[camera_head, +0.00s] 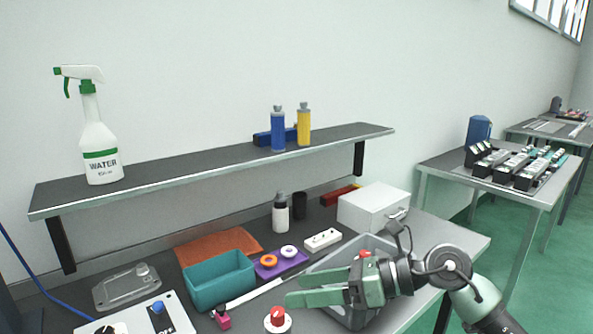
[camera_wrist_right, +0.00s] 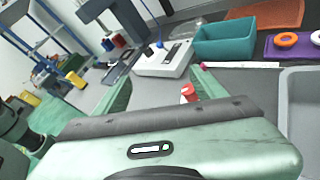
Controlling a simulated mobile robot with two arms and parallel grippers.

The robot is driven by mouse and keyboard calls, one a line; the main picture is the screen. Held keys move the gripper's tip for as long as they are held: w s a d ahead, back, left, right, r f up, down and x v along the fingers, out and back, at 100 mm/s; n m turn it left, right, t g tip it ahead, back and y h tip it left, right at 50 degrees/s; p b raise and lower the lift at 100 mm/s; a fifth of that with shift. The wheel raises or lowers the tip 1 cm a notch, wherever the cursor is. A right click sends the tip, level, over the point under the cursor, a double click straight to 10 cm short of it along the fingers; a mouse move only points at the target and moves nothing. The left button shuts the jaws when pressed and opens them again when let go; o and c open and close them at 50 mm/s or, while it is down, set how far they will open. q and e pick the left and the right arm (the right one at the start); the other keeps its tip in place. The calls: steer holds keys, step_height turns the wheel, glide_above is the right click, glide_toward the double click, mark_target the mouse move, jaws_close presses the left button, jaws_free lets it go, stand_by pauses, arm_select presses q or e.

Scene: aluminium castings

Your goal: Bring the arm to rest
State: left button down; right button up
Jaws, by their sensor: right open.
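My right gripper (camera_head: 293,290) is green and reaches in from the right over the workbench, its fingers pointing left. It is open, with nothing between its fingers. It is above the front of the bench, beside the grey bin (camera_head: 390,243), and my arm hides part of that bin. In the right wrist view the two green fingers (camera_wrist_right: 163,74) stand wide apart, with the white device (camera_wrist_right: 163,62) beyond them. My left gripper is not in view.
Near the gripper are a red-topped white part (camera_head: 277,320), a teal bin (camera_head: 220,282) and a purple tray (camera_head: 281,265) with rings. A white box (camera_head: 372,208) stands behind. The shelf (camera_head: 215,172) overhangs the bench's back, carrying a spray bottle (camera_head: 100,145) and other bottles.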

step_height(320, 180, up, 7)
steer(key=m+t+y, duration=0.5)
steer(key=m+t, duration=0.5)
steer(key=m, duration=0.3)
steer(key=w+d+f+m+t+h, duration=0.3)
steer(key=d+m+t+h, duration=0.65)
steer(key=m, duration=0.55)
steer(key=s+d+f+m+g+h, duration=0.2)
steer(key=d+f+m+g+h, duration=0.15)
steer(key=f+m+h, duration=0.35)
steer(key=s+d+f+m+g+h, duration=0.25)
steer(key=d+f+m, duration=0.25)
steer(key=f, duration=0.4)
steer(key=s+f+m+g, duration=0.3)
steer(key=s+f+g, duration=0.3)
steer(key=s+f, duration=0.55)
steer(key=s+f+m+g, duration=0.3)
steer(key=s+f+g, duration=0.4)
steer(key=s, duration=0.7)
step_height(320, 180, down, 27)
steer(key=s, duration=0.2)
steer(key=s+d+f+g, duration=0.1)
steer(key=s+d+f, duration=0.2)
steer(key=s+f, duration=1.2)
steer(key=shift+s+d+f+g, duration=0.2)
steer(key=shift+s+f+g, duration=0.2)
steer(key=shift+s, duration=0.1)
